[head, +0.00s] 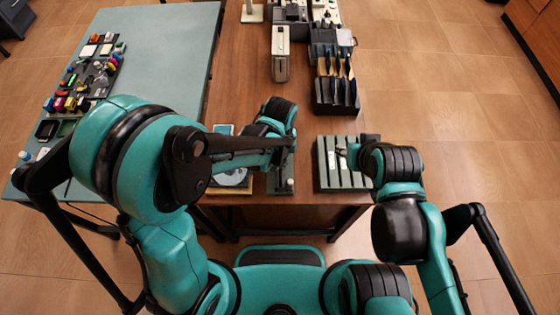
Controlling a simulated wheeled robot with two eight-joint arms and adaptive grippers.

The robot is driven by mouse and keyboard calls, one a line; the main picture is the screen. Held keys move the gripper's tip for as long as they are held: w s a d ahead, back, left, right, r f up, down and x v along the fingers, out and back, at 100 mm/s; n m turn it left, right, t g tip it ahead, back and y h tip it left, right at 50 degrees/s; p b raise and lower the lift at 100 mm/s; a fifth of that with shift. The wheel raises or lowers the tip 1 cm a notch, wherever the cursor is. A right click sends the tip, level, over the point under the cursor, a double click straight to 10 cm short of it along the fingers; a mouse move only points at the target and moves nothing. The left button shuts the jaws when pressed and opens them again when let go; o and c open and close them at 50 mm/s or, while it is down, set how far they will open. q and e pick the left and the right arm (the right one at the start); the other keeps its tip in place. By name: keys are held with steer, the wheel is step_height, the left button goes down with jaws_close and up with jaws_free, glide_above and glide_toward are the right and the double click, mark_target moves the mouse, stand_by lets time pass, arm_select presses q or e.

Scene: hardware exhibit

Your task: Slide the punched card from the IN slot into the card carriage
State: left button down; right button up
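I cannot make out a punched card with certainty. A black rack (337,108) on the wooden table holds several dark upright cards or sleeves; no IN label is legible. A narrow dark green plate (281,184) with a small knob lies near the table's front edge; I cannot tell whether it is the card carriage. My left gripper (285,147) is above that plate, with its fingers mostly hidden by its own wrist. My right gripper (343,154) is over a grey-green slatted block (330,181). Its fingertips are too small to read, and contact is unclear.
A beige device (280,62) and more equipment (305,14) stand farther back on the wooden table. A grey-green table (165,45) on the left carries a tray of colourful small parts (82,80). A light-topped item (230,178) is partly hidden behind my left arm.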

arm_select(q)
steer(key=shift+f+b, duration=0.35)
steer(key=shift+b, duration=0.1)
stand_by(0.7)
steer(key=shift+f+b, duration=1.75)
steer(key=shift+f, duration=0.15)
steer(key=c, duration=1.6)
jaws_free()
steer(key=shift+c, duration=0.2)
steer(key=shift+r, duration=0.1)
step_height(320, 180, up, 8)
steer(key=p, duration=0.6)
